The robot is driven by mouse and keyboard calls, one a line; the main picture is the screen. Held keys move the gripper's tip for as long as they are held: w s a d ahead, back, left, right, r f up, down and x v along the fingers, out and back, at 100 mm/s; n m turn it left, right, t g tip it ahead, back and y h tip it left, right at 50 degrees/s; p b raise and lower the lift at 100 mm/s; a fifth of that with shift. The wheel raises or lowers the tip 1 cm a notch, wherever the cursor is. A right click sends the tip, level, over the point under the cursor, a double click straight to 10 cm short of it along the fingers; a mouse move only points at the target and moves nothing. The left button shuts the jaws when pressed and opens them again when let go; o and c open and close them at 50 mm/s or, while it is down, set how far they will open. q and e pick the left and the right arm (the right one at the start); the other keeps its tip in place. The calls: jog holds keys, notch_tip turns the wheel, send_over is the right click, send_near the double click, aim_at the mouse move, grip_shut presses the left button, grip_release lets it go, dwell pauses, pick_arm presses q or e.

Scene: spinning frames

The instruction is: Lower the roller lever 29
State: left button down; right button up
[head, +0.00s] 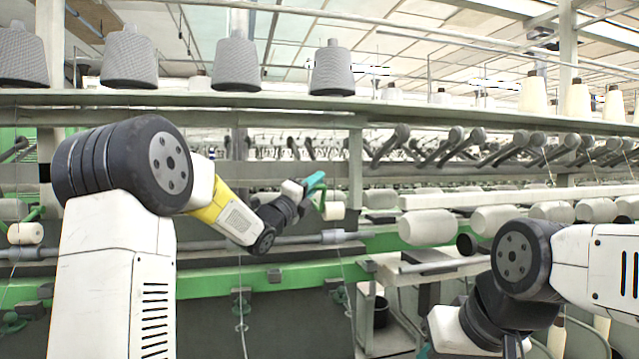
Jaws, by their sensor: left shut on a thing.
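My left gripper (315,183), with teal fingers, is at the spinning frame in the middle of the head view. It is shut on what looks like a roller lever, a thin dark lever (309,149) rising just above the fingers. The gripped part is small and mostly hidden by the fingers, and I cannot read any number on it. A similar dark lever (293,148) stands raised just to its left. Of my right gripper, only a teal sliver (424,351) shows at the bottom edge, so its jaws cannot be judged.
More raised levers (455,146) line the frame to the right. White bobbins (427,227) lie in a row below them. Grey yarn cones (237,64) stand on the shelf above. A green rail (220,284) runs across below my left arm. A cart (390,318) stands at lower middle.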

pick_arm(q)
jog(key=c, duration=1.4)
grip_release()
jog(key=shift+s+r, duration=0.1)
jog(key=shift+r, duration=0.05)
jog(key=shift+c, duration=0.2)
jog(key=v, duration=0.8)
jog(key=shift+a+r, duration=0.1)
jog(key=shift+r, duration=0.05)
jog(key=w+f+v, duration=0.1)
jog(key=v, duration=0.7)
jog(key=shift+s+a+f, duration=0.3)
jog(key=shift+s+a, duration=0.05)
jog(key=shift+a, duration=0.05)
